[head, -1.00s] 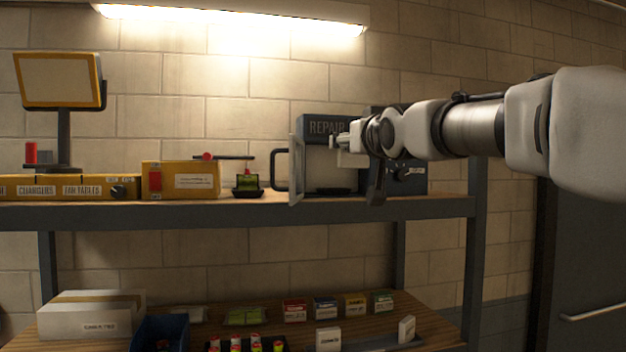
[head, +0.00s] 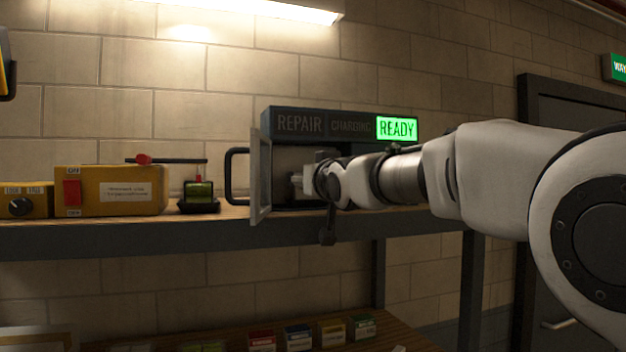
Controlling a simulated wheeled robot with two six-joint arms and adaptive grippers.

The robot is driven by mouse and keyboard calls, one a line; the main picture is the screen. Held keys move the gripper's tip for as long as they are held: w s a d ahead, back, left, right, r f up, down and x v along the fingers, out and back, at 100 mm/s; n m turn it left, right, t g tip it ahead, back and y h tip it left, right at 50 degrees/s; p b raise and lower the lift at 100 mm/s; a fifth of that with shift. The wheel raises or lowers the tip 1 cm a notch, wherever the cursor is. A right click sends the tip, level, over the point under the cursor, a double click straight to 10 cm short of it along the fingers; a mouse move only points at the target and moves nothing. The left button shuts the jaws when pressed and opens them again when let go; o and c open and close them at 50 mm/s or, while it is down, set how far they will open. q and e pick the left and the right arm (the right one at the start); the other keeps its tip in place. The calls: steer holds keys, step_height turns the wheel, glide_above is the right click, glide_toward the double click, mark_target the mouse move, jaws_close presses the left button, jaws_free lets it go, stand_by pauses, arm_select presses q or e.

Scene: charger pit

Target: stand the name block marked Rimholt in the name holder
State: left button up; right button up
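I cannot make out a block marked Rimholt or the name holder. Several small boxes stand on the lower shelf with labels too small to read: a red one (head: 262,340), a blue one (head: 298,337), a yellow one (head: 332,333) and a green one (head: 362,327). A small white edge (head: 398,348) shows at the bottom of the view, mostly cut off. My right gripper (head: 298,182) is at the open front of the dark repair unit (head: 285,122), far above the lower shelf. Its fingers are too small and shadowed to judge. My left gripper is out of view.
The unit's open door (head: 260,175) with a black handle stands left of my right gripper. A green READY sign (head: 397,128) is lit. A yellow switch box (head: 110,190) and a small black device (head: 199,195) stand on the upper shelf (head: 120,239).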

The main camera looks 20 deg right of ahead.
steer(key=shift+s+a+r, duration=0.1)
steer(key=shift+s, duration=0.05)
steer(key=o, duration=0.9)
steer(key=shift+c, duration=0.2)
steer(key=o, duration=0.3)
steer(key=shift+f, duration=0.2)
